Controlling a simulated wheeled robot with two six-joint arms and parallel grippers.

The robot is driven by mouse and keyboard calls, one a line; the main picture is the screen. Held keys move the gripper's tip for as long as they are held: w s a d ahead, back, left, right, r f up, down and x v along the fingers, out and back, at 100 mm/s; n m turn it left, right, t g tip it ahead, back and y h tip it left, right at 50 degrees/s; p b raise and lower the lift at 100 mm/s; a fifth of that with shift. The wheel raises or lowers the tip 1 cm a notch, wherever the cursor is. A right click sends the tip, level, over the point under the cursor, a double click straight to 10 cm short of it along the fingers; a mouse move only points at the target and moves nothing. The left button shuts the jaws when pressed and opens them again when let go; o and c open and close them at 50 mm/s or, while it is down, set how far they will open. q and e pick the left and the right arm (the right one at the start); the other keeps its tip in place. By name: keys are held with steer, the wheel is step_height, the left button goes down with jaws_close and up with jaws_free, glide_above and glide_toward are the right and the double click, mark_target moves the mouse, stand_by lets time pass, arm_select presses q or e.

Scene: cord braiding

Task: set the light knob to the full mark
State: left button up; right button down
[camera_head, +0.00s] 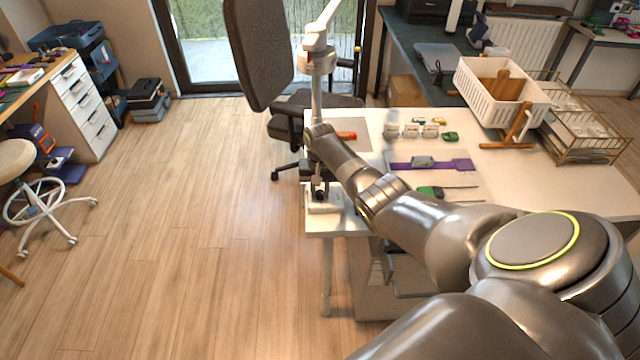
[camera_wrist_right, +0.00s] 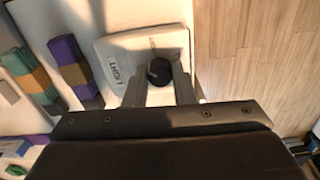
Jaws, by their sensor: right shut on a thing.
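The light knob (camera_wrist_right: 159,70) is a small dark round knob on a white box marked "LIGHT" (camera_wrist_right: 118,50), in the right wrist view. A thin mark shows on the box just above the knob. My right gripper (camera_wrist_right: 160,78) is shut on the knob, with one finger on each side of it. In the head view my right gripper (camera_head: 319,190) points down at the table's left front corner, over the light box (camera_head: 325,208). The box is small there and the knob's pointer and marks cannot be read. My left gripper is not in view.
The white table (camera_head: 560,185) holds a purple strap (camera_head: 400,166), a green tool (camera_head: 430,191) and a white basket (camera_head: 500,95). A lamp post (camera_head: 316,90) stands right behind my right gripper. A dark office chair (camera_head: 262,50) is behind the table. Open floor (camera_head: 200,220) lies to the left.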

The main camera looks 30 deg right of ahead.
steer(key=m+p, duration=0.1)
steer(key=m, duration=0.1)
steer(key=shift+r+m, duration=0.2)
steer(key=shift+m, duration=0.2)
steer(key=m+p, duration=0.1)
steer(key=m, duration=0.2)
steer(key=shift+w+m, duration=0.1)
steer(key=shift+m, duration=0.2)
steer(key=m+p, duration=0.1)
steer(key=m, duration=0.5)
steer(key=shift+p, duration=0.4)
steer(key=m, duration=0.6)
steer(key=shift+f+m, duration=0.1)
steer(key=shift+m, duration=0.3)
steer(key=m, duration=0.5)
steer(key=shift+p, duration=0.3)
steer(key=shift+m, duration=0.3)
steer(key=c, duration=1.2)
jaws_free()
